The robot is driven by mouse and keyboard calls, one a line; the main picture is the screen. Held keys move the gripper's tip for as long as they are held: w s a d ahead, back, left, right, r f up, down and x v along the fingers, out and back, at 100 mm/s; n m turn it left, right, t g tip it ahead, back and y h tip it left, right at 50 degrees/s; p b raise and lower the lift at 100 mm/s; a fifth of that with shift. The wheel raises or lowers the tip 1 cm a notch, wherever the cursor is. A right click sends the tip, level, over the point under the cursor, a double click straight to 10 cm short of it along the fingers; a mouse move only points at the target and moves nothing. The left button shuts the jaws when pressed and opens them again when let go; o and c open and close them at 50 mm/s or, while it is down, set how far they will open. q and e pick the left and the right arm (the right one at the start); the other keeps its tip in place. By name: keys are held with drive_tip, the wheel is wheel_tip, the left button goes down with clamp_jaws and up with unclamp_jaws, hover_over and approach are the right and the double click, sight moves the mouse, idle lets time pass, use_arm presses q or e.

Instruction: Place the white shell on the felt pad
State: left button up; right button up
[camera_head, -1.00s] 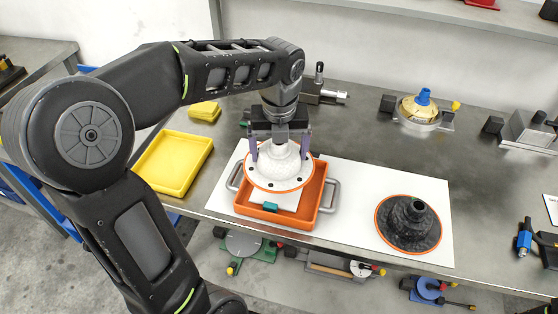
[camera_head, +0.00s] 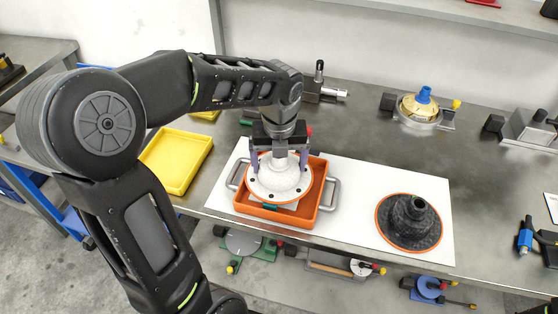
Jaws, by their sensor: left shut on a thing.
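The white shell (camera_head: 279,179), a speckled dome with an orange rim and dark holes in its flange, is over the orange tray (camera_head: 300,222) with grey side handles. My left gripper (camera_head: 279,160) comes from above and is shut on the top of the shell. The shell's underside is hidden, so I cannot tell whether it touches anything below. A large white pad (camera_head: 352,185) lies flat on the bench under the tray and looks like the felt pad. A black shell (camera_head: 409,221) with an orange rim sits on its right part. My right gripper is not in view.
A yellow tray (camera_head: 176,162) stands left of the orange tray. A yellow fixture with a blue knob (camera_head: 423,97) and grey clamps stand at the back. The pad is bare between the orange tray and the black shell.

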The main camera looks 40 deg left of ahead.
use_arm(q)
drive_tip(key=o, duration=1.4)
drive_tip(key=shift+r, duration=0.1)
drive_tip(key=r, duration=0.8)
drive_tip(key=s+d+r, duration=0.1)
drive_tip(key=r, duration=0.4)
drive_tip(key=shift+s+p, duration=0.1)
drive_tip(key=shift+p, duration=0.2)
drive_tip(key=shift+f, duration=0.1)
